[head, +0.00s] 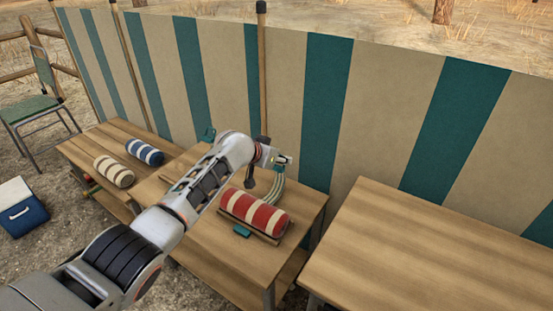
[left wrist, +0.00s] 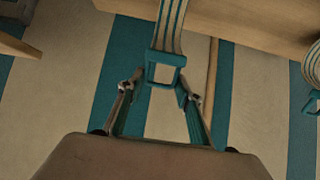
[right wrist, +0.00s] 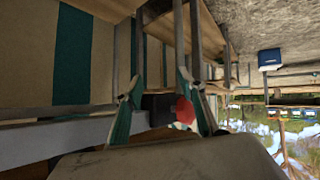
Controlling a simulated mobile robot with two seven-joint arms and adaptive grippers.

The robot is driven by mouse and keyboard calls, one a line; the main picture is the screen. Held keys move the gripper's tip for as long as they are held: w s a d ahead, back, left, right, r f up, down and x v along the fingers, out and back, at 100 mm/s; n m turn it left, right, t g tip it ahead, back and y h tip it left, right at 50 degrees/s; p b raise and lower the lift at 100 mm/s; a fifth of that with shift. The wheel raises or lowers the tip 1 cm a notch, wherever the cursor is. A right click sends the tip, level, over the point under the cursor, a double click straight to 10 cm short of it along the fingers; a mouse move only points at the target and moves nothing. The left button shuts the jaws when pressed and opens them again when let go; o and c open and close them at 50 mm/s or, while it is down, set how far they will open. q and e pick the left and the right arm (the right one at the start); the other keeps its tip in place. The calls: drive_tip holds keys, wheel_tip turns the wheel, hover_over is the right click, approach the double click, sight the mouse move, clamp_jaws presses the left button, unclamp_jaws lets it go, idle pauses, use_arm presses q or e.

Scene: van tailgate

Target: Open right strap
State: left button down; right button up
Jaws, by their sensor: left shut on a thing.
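A red-and-cream striped roll (head: 255,212) lies on a holder on the middle table. A pale strap with teal stripes (head: 277,190) rises from behind the roll's right part to my left gripper (head: 284,160). In the left wrist view, the strap's teal buckle (left wrist: 166,76) is at the fingertips of my left gripper (left wrist: 160,92), which is shut on it. A teal piece (head: 242,231) sits at the roll's front. My right gripper (right wrist: 157,92) is open, below table height, and outside the head view.
Blue (head: 145,151) and tan (head: 114,171) striped rolls lie on the left table. A bare table (head: 440,250) stands at right. A striped windbreak (head: 280,80) with poles runs close behind the tables. A blue cooler (head: 22,208) and a chair (head: 40,105) stand at left.

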use_arm(q)
drive_tip(key=shift+w+r, duration=0.45)
drive_tip(key=shift+r, duration=0.35)
drive_tip(key=c, duration=1.7)
unclamp_jaws()
drive_tip(key=shift+w+d+f, duration=0.15)
drive_tip(key=shift+f, duration=0.35)
drive_tip(key=shift+s+f, duration=0.1)
drive_tip(key=shift+s, duration=0.1)
drive_tip(key=shift+s+a+r, duration=0.35)
drive_tip(key=shift+s+r, duration=0.05)
drive_tip(key=shift+s, duration=0.1)
drive_tip(key=v, duration=1)
drive_tip(key=shift+s+a+r, duration=0.1)
drive_tip(key=shift+r, duration=0.15)
